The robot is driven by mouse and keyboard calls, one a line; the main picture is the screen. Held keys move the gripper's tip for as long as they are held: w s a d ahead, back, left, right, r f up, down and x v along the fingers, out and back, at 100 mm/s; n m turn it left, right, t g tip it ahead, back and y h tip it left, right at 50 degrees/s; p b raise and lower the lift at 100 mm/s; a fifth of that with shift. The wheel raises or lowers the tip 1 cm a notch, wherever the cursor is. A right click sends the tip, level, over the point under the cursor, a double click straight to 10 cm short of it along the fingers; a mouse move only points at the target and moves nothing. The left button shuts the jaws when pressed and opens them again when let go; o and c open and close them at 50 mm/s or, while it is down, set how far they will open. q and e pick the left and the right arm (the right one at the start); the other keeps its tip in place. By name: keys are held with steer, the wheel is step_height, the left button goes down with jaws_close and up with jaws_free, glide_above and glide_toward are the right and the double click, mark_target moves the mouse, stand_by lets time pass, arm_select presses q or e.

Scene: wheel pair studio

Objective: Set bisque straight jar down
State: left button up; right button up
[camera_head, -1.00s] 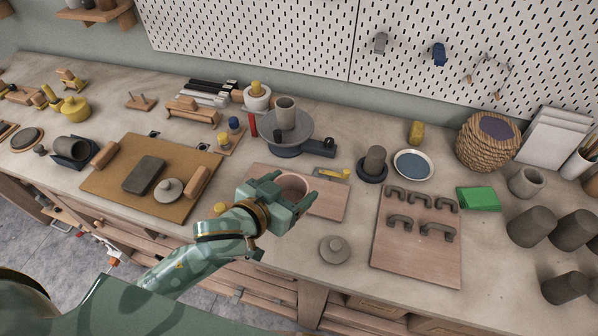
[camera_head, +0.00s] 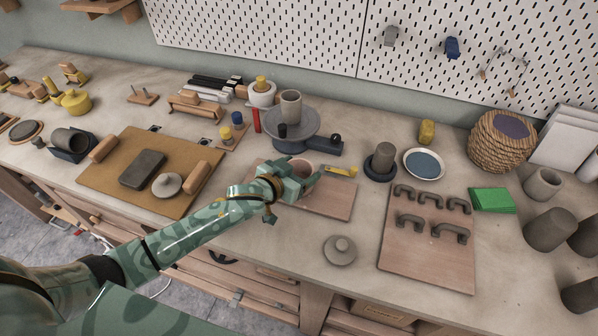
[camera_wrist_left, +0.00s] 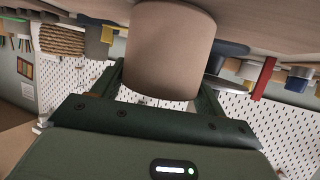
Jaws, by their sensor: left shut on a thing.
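The bisque straight jar (camera_head: 303,167) is a plain pinkish-beige cylinder at the back left part of a pinkish wooden board (camera_head: 335,203). My left gripper (camera_head: 294,184) is shut on it from the front and partly hides it in the head view. In the left wrist view, which is turned upside down, the jar (camera_wrist_left: 172,45) stands between the two fingers of the gripper (camera_wrist_left: 160,92). I cannot tell whether its base touches the board. My right gripper is not in view.
A yellow tool (camera_head: 341,170) lies near the board's back edge. A knobbed lid (camera_head: 340,250) lies in front, and a board with handles (camera_head: 428,245) is to the right.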

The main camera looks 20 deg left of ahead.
arm_select(q)
steer(key=shift+f, duration=0.1)
steer(key=o, duration=1.2)
steer(key=shift+c, duration=0.2)
steer(key=shift+r, duration=0.2)
steer(key=p+v, duration=0.2)
steer(key=v, duration=1)
steer(key=shift+p, duration=0.35)
steer(key=shift+f, duration=0.1)
